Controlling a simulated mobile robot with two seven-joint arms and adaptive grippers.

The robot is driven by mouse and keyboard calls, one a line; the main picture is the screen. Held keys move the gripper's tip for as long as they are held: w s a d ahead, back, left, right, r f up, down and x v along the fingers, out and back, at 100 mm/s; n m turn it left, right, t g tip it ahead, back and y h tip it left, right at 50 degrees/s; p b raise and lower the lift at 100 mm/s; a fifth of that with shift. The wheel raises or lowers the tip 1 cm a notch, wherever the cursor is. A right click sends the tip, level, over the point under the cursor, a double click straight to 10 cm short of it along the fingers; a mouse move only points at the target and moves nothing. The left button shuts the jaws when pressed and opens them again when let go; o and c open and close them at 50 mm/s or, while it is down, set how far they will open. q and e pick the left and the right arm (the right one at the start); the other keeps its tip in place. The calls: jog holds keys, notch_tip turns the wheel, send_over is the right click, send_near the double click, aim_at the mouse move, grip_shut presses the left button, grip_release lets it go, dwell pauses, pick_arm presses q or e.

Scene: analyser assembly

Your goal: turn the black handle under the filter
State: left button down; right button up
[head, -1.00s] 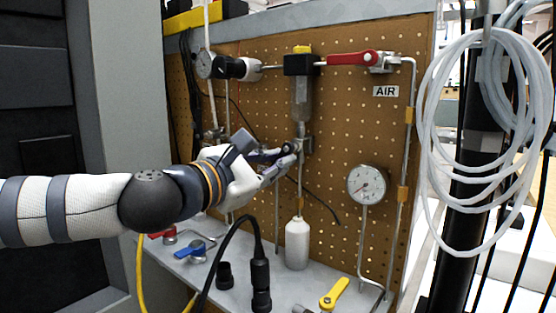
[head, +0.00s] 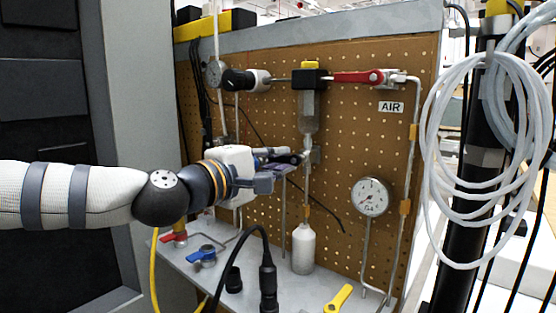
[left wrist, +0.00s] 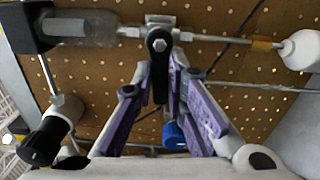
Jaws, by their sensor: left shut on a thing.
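The filter (head: 309,112) is a clear bowl under a black block with a yellow top on the pegboard. A metal valve sits on the pipe below it. The black handle (left wrist: 159,42) of this valve shows in the left wrist view, with its lower part between the purple-padded fingers. My left gripper (head: 299,158) reaches in from the left to the valve and is shut on the handle. In the head view the fingers largely hide the handle. My right gripper is in neither view.
A white bottle (head: 303,249) hangs below the valve. A red handle (head: 357,77) and a pressure gauge (head: 370,196) are to the right. The grey shelf (head: 322,284) bears blue, red and yellow valve handles and black connectors. Coiled white tubing hangs at far right.

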pick_arm(q)
jog(key=shift+r+m, duration=0.2)
jog(key=shift+m, duration=0.4)
jog(key=c, duration=1.6)
grip_release()
jog(key=v, duration=1.2)
